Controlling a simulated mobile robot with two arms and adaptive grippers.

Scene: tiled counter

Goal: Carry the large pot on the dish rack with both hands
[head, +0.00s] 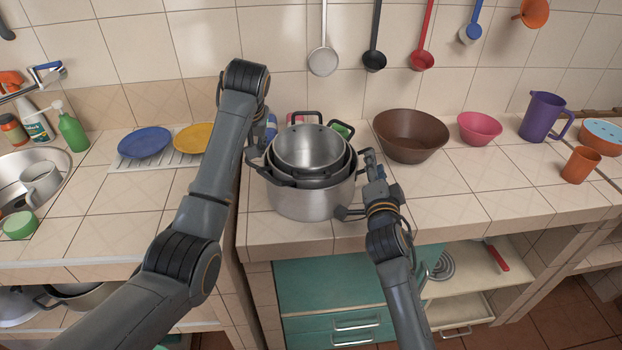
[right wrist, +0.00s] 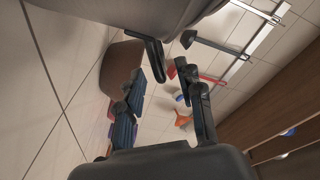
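The large steel pot (head: 312,203) stands on the tiled counter at the middle of the head view, with smaller pots (head: 310,150) nested in it. Its grey wall fills the top of the right wrist view (right wrist: 120,14). My right gripper (head: 357,188) is at the pot's right side with its fingers spread. In the right wrist view the pot's black handle (right wrist: 152,56) shows between the open fingers. My left gripper (head: 262,165) is at the pot's left side, mostly hidden by my arm and the pot. The white dish rack (head: 182,160) lies on the left counter.
A blue plate (head: 145,143) and a yellow plate (head: 194,138) lie on the rack. A brown bowl (head: 410,136) stands right of the pot, then a pink bowl (head: 480,128) and a purple jug (head: 541,117). Ladles hang above. The counter before the rack is clear.

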